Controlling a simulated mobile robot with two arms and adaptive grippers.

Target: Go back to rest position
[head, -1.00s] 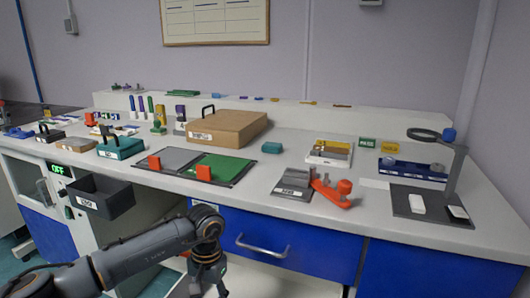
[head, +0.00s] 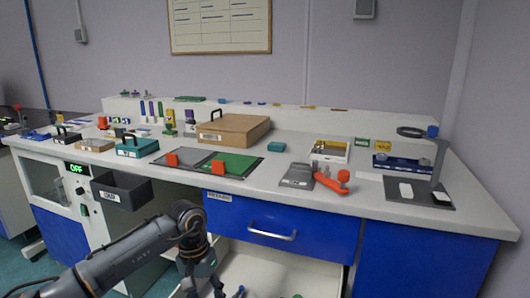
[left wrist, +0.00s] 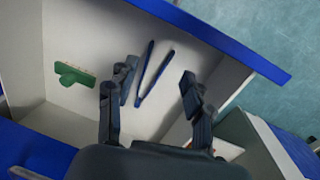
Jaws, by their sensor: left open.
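My left arm comes in from the lower left in the head view. My left gripper (head: 205,285) points down at the bottom of the picture, in front of the blue bench drawers. In the left wrist view the left gripper (left wrist: 158,75) is open, with nothing between its fingers, above an open white-lined drawer (left wrist: 65,125). My right gripper is in neither view.
The bench top (head: 250,193) carries a wooden box (head: 235,130), a green mat (head: 240,165), a grey scale (head: 297,177) and a magnifier stand (head: 435,165). A closed blue drawer (head: 320,228) is above the open one.

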